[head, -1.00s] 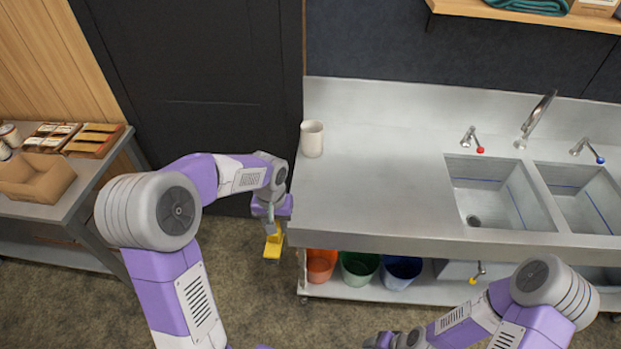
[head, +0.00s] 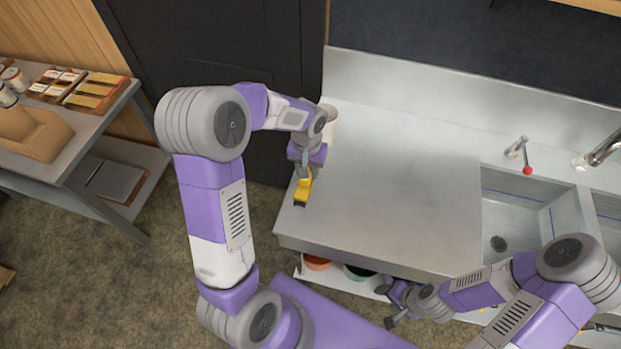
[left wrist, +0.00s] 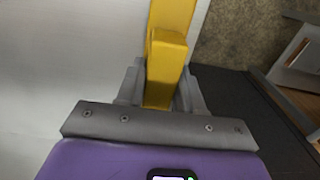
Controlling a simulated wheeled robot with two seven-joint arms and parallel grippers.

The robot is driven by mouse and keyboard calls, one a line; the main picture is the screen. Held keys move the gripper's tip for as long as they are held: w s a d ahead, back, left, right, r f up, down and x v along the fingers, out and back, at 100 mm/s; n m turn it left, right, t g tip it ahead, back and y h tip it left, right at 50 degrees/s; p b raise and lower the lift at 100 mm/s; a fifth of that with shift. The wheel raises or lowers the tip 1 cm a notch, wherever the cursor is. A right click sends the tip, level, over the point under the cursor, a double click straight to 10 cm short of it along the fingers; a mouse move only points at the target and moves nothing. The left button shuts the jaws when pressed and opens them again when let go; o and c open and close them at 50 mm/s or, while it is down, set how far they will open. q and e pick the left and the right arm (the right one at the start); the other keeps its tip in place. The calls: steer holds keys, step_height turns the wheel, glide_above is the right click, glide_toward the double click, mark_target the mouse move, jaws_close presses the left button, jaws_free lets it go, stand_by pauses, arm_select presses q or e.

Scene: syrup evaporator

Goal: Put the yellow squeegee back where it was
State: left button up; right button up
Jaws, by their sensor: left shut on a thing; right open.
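The yellow squeegee (head: 303,188) is held in my left gripper (head: 303,172), over the left end of the steel counter (head: 390,190). In the left wrist view the squeegee's yellow handle (left wrist: 168,60) stands between the shut fingers of the left gripper (left wrist: 160,92). Its far end runs out of the top of that view. I cannot tell whether the squeegee touches the counter. My right gripper (head: 392,305) is open and empty, low in front of the counter.
A white cup (head: 330,122) stands on the counter's back left, partly hidden behind my left arm. Sink basins (head: 515,215) are at the right. Orange (head: 317,263) and green (head: 358,272) buckets sit under the counter. A side table (head: 85,150) with boxes is at far left. The counter's middle is clear.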

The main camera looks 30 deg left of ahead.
arm_select(q)
steer(key=shift+f, duration=2.9)
steer(key=shift+f+b, duration=0.15)
steer(key=shift+b, duration=0.25)
steer(key=o, duration=1)
steer(key=shift+r, duration=0.25)
step_height(320, 180, up, 12)
steer(key=shift+f+p, duration=0.1)
steer(key=shift+p, duration=0.75)
